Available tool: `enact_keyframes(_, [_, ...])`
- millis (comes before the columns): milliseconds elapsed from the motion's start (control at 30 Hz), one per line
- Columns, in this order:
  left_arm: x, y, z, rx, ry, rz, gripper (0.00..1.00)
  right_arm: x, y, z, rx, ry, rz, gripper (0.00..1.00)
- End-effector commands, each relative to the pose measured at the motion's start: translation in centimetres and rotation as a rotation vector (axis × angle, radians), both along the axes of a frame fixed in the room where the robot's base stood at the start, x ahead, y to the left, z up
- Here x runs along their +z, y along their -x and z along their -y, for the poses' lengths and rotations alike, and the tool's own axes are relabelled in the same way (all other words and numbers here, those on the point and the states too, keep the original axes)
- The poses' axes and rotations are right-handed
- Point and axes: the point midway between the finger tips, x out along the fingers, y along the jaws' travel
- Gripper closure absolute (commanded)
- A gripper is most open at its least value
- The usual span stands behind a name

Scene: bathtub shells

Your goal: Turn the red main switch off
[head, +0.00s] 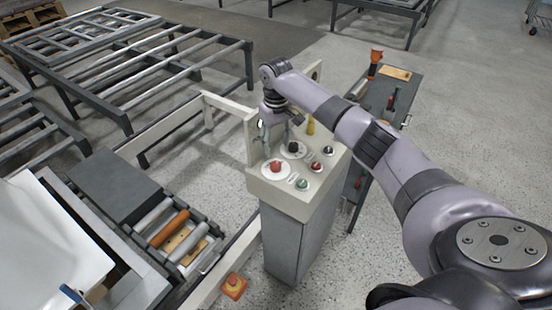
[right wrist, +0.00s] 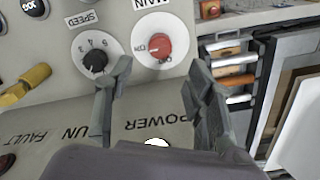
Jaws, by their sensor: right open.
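The red main switch (right wrist: 159,46) is a round red knob on a white disc marked ON and OFF, in the upper middle of the right wrist view, beside the word MAIN. It also shows in the head view (head: 276,167) at the near left of the control panel (head: 283,198). I cannot tell for sure which mark its pointer meets. My right gripper (right wrist: 159,72) is open, its fingers spread to either side of the switch in the right wrist view. In the head view it (head: 276,138) hangs over the panel, fingers down, apart from the red knob. My left gripper is not in view.
The black speed knob (right wrist: 95,61) lies close beside the switch. A yellow lever (head: 311,126) and several buttons, including a green one (head: 302,184), share the panel. A roller conveyor (head: 185,235) is at left, a dark tool cart (head: 405,92) behind at right.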

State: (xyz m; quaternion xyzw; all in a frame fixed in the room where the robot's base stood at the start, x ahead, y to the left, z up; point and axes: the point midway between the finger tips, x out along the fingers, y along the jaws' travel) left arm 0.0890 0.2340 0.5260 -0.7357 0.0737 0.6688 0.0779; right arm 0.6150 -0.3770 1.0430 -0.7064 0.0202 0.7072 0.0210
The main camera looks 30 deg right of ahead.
Motion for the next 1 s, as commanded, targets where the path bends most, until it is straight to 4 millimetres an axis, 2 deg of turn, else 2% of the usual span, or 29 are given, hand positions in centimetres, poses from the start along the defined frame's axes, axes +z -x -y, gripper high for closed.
enact_keyframes(200, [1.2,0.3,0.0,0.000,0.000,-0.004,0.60,-4.6,0.1,-0.1,0.000,0.000,-0.005,0.51])
enact_keyframes(400, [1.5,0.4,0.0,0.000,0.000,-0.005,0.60,-7.5,0.0,-0.1,0.001,0.000,-0.002,0.51])
enact_keyframes(600, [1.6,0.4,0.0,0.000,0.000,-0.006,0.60,-8.6,0.0,0.0,0.000,0.000,0.000,0.51])
enact_keyframes(833, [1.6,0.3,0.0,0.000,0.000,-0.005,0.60,-8.7,0.0,0.0,0.001,0.000,0.000,0.51])
enact_keyframes(1000, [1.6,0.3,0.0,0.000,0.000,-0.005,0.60,-8.7,0.0,0.0,0.001,0.000,0.000,0.61])
